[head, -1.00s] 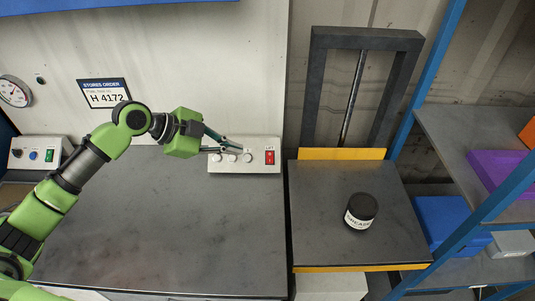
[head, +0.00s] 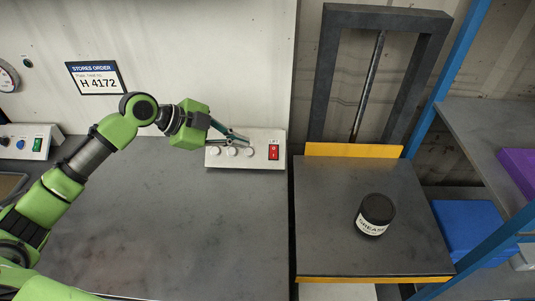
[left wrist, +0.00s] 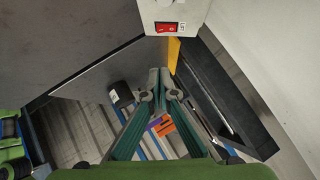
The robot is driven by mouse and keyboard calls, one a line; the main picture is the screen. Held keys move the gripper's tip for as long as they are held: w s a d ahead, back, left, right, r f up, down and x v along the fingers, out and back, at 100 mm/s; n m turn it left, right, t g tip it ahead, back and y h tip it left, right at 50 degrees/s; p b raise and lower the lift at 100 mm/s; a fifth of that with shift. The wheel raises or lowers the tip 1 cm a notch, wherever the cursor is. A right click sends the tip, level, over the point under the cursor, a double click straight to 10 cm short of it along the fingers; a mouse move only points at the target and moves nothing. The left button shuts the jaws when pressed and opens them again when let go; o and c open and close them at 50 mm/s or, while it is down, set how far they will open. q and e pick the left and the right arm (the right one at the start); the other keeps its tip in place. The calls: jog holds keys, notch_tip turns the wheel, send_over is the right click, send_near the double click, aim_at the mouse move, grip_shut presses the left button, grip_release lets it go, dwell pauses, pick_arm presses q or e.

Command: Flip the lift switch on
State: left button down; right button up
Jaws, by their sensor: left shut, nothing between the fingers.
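The lift switch (head: 274,152) is a small red rocker at the right end of a pale control box (head: 218,160), at the back of the dark bench. Whether it is on or off I cannot tell. It also shows in the left wrist view (left wrist: 167,28), at the top, beyond my fingers. My right gripper is not in view.
The lift platform (head: 318,240) stands right of the bench, with a black grease jar (head: 375,215) on it and a dark frame (head: 330,75) behind. Blue shelving posts (head: 455,70) and a blue bin (head: 468,228) are at the right. The bench top (head: 170,220) is clear.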

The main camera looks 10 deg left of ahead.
pick_arm(q)
jog(key=p, duration=0.3)
send_over(277, 157)
jog(key=s+a, duration=0.2)
jog(key=s, duration=0.2)
notch_tip(277, 157, down, 6)
jog(key=shift+w+a+f+p, duration=0.1)
jog(key=shift+w+f+p, duration=0.2)
jog(key=shift+f, duration=0.3)
jog(key=shift+w+f+p, duration=0.15)
jog(key=shift+w+f, duration=0.25)
jog(key=shift+f, duration=0.2)
jog(key=shift+w+a+f, duration=0.15)
jog(key=shift+w+f, duration=0.15)
jog(key=shift+f, duration=0.45)
